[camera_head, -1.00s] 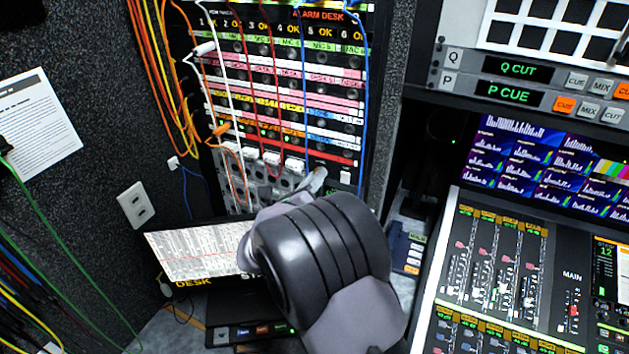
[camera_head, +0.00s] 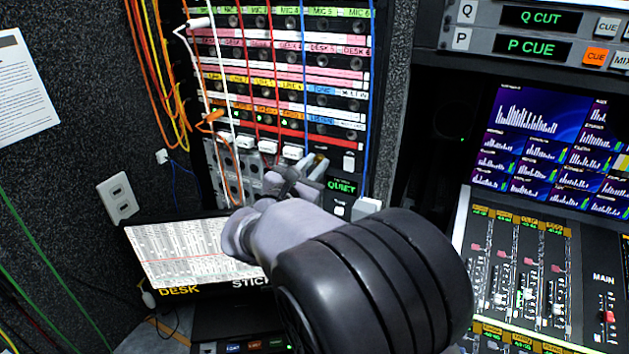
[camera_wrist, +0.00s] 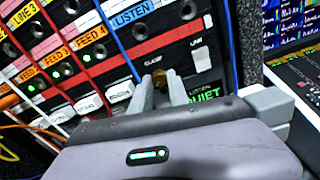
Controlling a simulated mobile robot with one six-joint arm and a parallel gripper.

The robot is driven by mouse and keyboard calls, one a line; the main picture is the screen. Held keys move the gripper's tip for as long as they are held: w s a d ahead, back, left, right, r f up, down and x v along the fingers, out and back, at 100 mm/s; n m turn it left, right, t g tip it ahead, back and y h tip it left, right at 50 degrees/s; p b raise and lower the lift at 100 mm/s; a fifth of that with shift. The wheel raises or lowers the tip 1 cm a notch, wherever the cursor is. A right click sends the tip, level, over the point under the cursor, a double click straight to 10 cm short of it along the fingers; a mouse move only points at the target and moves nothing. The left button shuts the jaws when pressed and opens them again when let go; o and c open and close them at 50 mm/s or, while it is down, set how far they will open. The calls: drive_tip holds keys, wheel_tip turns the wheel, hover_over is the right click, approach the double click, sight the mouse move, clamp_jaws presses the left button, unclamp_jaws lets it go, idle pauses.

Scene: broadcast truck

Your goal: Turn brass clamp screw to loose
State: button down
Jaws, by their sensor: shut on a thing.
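The brass clamp screw (camera_wrist: 160,77) shows in the wrist view between my fingertips, just below a label that reads "CLAMP". Only its front top part is visible; my fingers cover its sides. My gripper (camera_wrist: 163,88) is shut on it, one finger on each side. In the head view my gripper (camera_head: 311,168) reaches the lower part of the patch panel (camera_head: 290,142). The screw's turn angle is not readable.
A green "QUIET" display (camera_head: 341,187) sits right beside my gripper. Red, white and blue cables hang down the panel close by. A tilted screen (camera_head: 190,250) stands below left. A mixing desk (camera_head: 540,270) fills the right side.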

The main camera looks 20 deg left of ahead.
drive_tip(key=m+b, duration=0.3)
drive_tip(key=b, duration=0.1)
drive_tip(key=shift+f+m+b, duration=0.3)
drive_tip(key=shift+m+b, duration=0.1)
drive_tip(key=m+b, duration=0.3)
drive_tip(key=b, duration=0.1)
drive_tip(key=shift+r+m, duration=0.1)
drive_tip(key=shift+m, duration=0.2)
drive_tip(key=m, duration=0.1)
drive_tip(key=m+b, duration=0.1)
drive_tip(key=m, duration=0.1)
drive_tip(key=m+b, duration=0.1)
drive_tip(key=shift+r, duration=0.25)
drive_tip(key=m, duration=0.8)
drive_tip(key=shift+m, duration=0.3)
drive_tip(key=m, duration=0.4)
drive_tip(key=shift+m, duration=2.1)
